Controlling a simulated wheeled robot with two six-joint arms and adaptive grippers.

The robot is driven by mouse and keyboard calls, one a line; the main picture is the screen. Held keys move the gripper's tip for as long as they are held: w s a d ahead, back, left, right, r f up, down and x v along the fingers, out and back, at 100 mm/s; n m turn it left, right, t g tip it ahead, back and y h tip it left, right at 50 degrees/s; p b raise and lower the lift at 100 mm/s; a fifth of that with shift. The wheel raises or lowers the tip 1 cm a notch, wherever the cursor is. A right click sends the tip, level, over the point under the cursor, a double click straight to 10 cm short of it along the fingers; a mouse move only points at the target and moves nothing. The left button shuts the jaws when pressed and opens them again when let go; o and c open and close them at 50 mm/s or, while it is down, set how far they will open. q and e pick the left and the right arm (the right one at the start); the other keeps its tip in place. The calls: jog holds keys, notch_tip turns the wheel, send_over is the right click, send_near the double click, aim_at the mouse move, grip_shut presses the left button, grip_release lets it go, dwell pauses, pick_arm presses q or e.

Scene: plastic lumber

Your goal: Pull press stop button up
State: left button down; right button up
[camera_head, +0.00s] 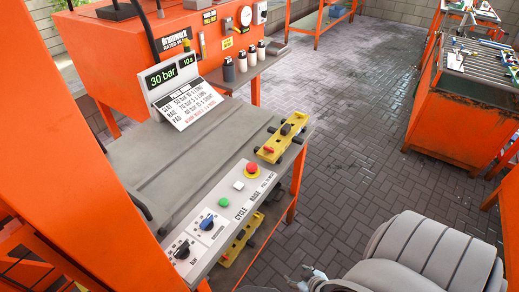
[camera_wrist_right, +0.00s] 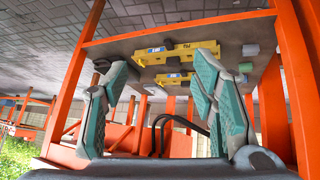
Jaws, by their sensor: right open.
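In the head view my right gripper (camera_head: 312,282) shows only in part at the bottom edge, below and to the right of the panel, well apart from the button. In the right wrist view my right gripper (camera_wrist_right: 162,75) has its two green-padded fingers spread wide with nothing between them. I cannot make out the button in that view. My left gripper is not in view.
A white button (camera_head: 238,185), a green button (camera_head: 223,202) and a blue knob (camera_head: 207,222) share the panel. A yellow fixture (camera_head: 283,137) sits on the table's right edge. A display (camera_head: 174,78) stands behind. Open brick floor (camera_head: 345,130) lies to the right.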

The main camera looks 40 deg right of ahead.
jog(key=w+d+r+t+b, duration=0.1)
jog(key=w+d+r+t, duration=0.15)
jog(key=w, duration=0.25)
jog(key=w+d+r+t+b, duration=0.1)
jog(key=w+r+t, duration=0.1)
jog(key=w+r, duration=0.2)
jog(key=t+b, duration=0.2)
jog(key=t, duration=0.4)
send_near(255, 170)
jog(key=shift+m, duration=0.3)
jog(key=w+b, duration=0.2)
jog(key=w, duration=0.1)
jog(key=w+b, duration=0.2)
jog(key=w, duration=0.1)
jog(key=w+b, duration=0.2)
jog(key=w, duration=0.1)
jog(key=shift+w+d+f, duration=0.15)
jog(key=shift+d+f, duration=0.1)
jog(key=shift+d, duration=0.15)
jog(key=shift+w+d+r+b, duration=0.1)
jog(key=shift+w+r+b, duration=0.05)
jog(key=shift+w+b, duration=0.3)
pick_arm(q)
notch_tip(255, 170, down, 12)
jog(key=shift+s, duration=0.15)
pick_arm(e)
jog(key=shift+w+r, duration=0.1)
grip_shut()
